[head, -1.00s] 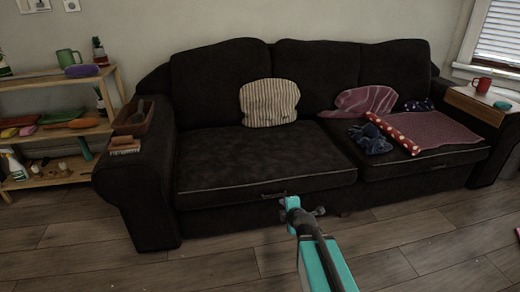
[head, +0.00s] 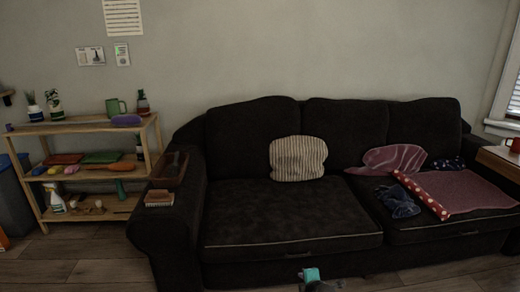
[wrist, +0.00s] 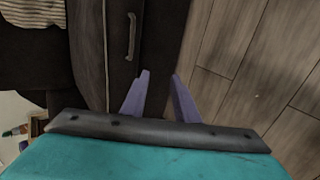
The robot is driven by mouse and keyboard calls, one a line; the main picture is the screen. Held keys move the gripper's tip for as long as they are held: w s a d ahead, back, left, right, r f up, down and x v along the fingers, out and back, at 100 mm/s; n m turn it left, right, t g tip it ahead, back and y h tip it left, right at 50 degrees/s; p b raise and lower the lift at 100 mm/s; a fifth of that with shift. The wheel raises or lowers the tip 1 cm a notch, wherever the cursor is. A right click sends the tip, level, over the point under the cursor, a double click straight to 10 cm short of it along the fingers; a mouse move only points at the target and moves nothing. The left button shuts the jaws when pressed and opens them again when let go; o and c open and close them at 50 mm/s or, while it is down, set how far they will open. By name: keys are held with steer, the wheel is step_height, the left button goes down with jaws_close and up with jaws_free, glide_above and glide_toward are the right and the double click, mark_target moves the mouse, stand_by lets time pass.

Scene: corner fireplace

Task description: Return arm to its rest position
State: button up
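My gripper (wrist: 159,88) shows in the wrist view with its two purple fingers apart and nothing between them. Beyond the fingers are the dark front of the sofa with a metal handle (wrist: 131,37) and the wooden floor. In the head view only a small teal part of my arm shows at the bottom edge, in front of the sofa (head: 290,215). The gripper's fingers cannot be made out in the head view.
A wooden shelf (head: 95,172) with bottles, a green mug and other goods stands left of the sofa. A striped pillow (head: 298,158), a polka-dot roll (head: 421,195) and cloths lie on the sofa. Wooden floor (head: 90,270) is clear at the lower left.

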steer(key=s+a+f+m+g+p, duration=0.1)
steer(key=s+f+m+g+p, duration=0.2)
steer(key=s+p, duration=0.55)
steer(key=s+a+f+m+g+p, duration=0.2)
steer(key=s+g+p, duration=0.25)
steer(key=s, duration=0.65)
steer(key=s+d+m+g+h+p, duration=0.1)
steer(key=s+d+m+g+p, duration=0.2)
steer(key=s+m+g, duration=0.4)
steer(key=s+m, duration=0.7)
steer(key=s, duration=0.7)
steer(key=shift+r+m, duration=0.3)
steer(key=shift+r, duration=0.05)
steer(key=shift+d+g, duration=0.1)
steer(key=shift+g, duration=0.15)
